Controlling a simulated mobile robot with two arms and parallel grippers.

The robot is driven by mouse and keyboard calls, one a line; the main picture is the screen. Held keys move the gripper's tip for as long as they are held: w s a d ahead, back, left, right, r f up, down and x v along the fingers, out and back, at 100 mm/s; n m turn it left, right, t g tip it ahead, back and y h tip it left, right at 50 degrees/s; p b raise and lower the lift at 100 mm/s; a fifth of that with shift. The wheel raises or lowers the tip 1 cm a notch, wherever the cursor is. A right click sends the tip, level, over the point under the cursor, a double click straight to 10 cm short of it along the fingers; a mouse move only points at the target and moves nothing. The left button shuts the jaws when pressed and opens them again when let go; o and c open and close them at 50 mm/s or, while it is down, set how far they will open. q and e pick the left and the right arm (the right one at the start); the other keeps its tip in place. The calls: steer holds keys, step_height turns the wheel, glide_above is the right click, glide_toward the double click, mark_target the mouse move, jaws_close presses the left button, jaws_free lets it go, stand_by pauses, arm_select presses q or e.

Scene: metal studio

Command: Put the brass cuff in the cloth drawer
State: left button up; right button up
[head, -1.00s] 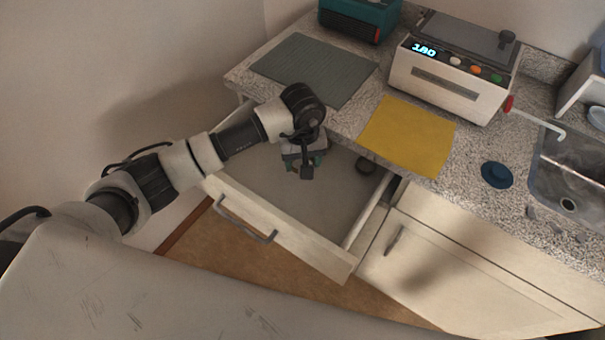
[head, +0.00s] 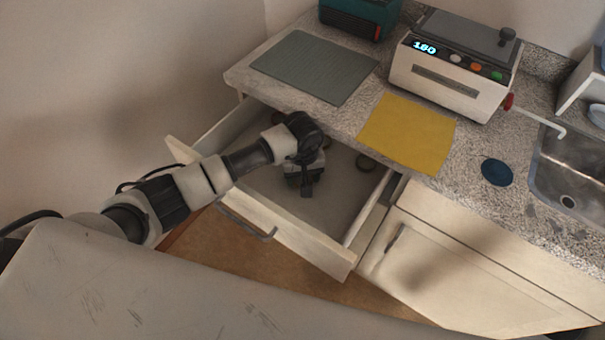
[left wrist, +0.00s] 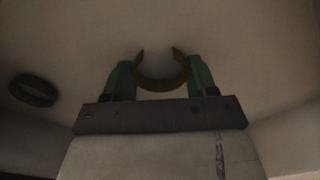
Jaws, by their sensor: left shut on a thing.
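The brass cuff (left wrist: 161,82), a dark brassy open ring, sits between the green fingers of my left gripper (left wrist: 160,74) in the left wrist view, its gap facing away from the wrist. The gripper is shut on it. In the head view my left gripper (head: 304,176) is down inside the open drawer (head: 287,233), low over its bare floor; its fingers and the cuff are hidden there. I cannot tell whether the cuff touches the drawer floor. My right gripper is not in view.
On the counter above are a grey-green mat (head: 314,67), a yellow cloth (head: 408,134), a white machine (head: 452,80) and a blue disc (head: 497,172).

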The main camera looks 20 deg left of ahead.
arm_select(q)
steer(key=o, duration=0.9)
steer(key=shift+c, duration=0.2)
steer(key=shift+o, duration=0.2)
steer(key=shift+r+p, duration=0.35)
step_height(320, 180, up, 12)
steer(key=shift+f+b, duration=0.2)
steer(key=shift+b, duration=0.2)
